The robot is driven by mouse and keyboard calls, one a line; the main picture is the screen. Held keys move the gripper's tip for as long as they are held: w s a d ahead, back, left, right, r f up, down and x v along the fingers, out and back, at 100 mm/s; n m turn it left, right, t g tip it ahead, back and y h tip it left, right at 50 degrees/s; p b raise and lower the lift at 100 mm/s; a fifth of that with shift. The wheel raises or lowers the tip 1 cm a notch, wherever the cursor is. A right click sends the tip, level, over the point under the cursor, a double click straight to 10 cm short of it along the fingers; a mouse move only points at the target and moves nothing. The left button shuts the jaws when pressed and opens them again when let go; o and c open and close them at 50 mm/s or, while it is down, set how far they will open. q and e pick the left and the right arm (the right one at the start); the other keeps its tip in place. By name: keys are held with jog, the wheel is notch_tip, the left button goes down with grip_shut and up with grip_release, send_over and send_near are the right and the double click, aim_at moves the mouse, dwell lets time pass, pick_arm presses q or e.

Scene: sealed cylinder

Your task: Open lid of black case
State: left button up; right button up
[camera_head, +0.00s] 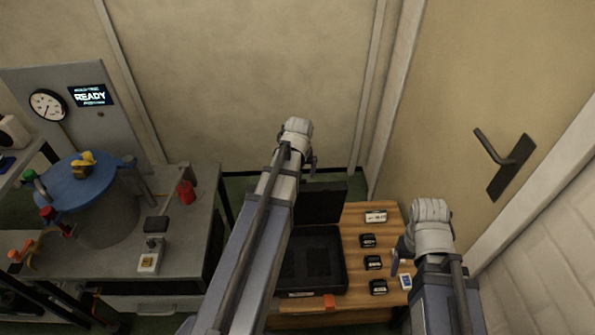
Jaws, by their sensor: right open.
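The black case (296,262) sits on the wooden table, partly covered by my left arm. Its lid (322,203) stands raised at the back edge, and the dark inside of the case shows. My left gripper (311,163) is above and behind the raised lid. Its fingers are mostly hidden by the wrist, so I cannot tell whether they are open or touch the lid. My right gripper (399,259) is open over the table's right side, to the right of the case and apart from it.
Several small black items (373,262) and a white-labelled one (376,216) sit on the wooden table (350,234) right of the case. An orange piece (329,301) is at the case's front. A grey bench (185,240) with a blue-lidded cylinder (75,185) stands left. A door is right.

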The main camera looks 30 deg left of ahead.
pick_arm(q)
jog(key=p+v, duration=0.2)
jog(key=v, duration=0.1)
jog(key=shift+s+r+p, duration=0.1)
jog(key=shift+r+p, duration=0.2)
jog(key=shift+r, duration=0.1)
jog(key=shift+f, duration=0.15)
jog(key=b+x, duration=0.7)
jog(key=shift+f+b, duration=0.35)
jog(key=shift+b, duration=0.05)
jog(key=shift+w+r, duration=0.1)
jog(key=shift+w, duration=0.1)
jog(key=shift+s, duration=0.1)
